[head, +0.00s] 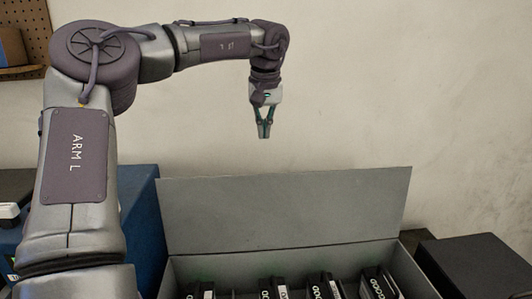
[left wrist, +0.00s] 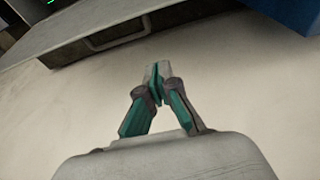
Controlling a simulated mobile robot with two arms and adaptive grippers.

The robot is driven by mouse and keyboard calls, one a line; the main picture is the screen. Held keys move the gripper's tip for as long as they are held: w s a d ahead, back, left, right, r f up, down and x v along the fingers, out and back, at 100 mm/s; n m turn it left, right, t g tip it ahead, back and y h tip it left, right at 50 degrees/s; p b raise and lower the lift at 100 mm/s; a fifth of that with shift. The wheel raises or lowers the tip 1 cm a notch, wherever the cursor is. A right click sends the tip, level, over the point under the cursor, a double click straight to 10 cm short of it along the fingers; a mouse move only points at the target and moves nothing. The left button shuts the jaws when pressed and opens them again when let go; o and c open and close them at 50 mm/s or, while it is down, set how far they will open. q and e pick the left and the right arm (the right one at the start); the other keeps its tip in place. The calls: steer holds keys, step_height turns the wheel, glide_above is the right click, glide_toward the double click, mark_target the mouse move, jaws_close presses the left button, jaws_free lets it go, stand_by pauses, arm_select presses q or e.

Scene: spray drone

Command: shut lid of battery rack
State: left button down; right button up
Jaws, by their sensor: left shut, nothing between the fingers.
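The battery rack (head: 205,267) is a grey box at the bottom of the head view, with several batteries (head: 325,285) standing in it. Its flat grey lid (head: 290,210) is open and stands up along the back edge. My left gripper (head: 264,134) points down above the lid's top edge, clear of it, with its fingertips together and empty. In the left wrist view the left gripper (left wrist: 157,70) also shows shut, with nothing between the fingers. My right gripper is in neither view.
A blue box (head: 145,220) stands left of the rack and a black case (head: 478,265) to its right. A pale wall (head: 400,90) is behind. The left wrist view shows a grey panel with a handle (left wrist: 118,35); I cannot tell what it belongs to.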

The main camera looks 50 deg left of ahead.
arm_select(q)
step_height(320, 180, down, 9)
steer(key=s+d+p, duration=0.1)
steer(key=p, duration=0.2)
steer(key=shift+d+p, duration=0.25)
steer(key=shift+p, duration=0.1)
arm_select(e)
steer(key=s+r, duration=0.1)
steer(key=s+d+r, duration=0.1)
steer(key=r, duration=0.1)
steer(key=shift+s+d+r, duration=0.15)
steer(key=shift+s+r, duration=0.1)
arm_select(q)
steer(key=shift+s, duration=0.15)
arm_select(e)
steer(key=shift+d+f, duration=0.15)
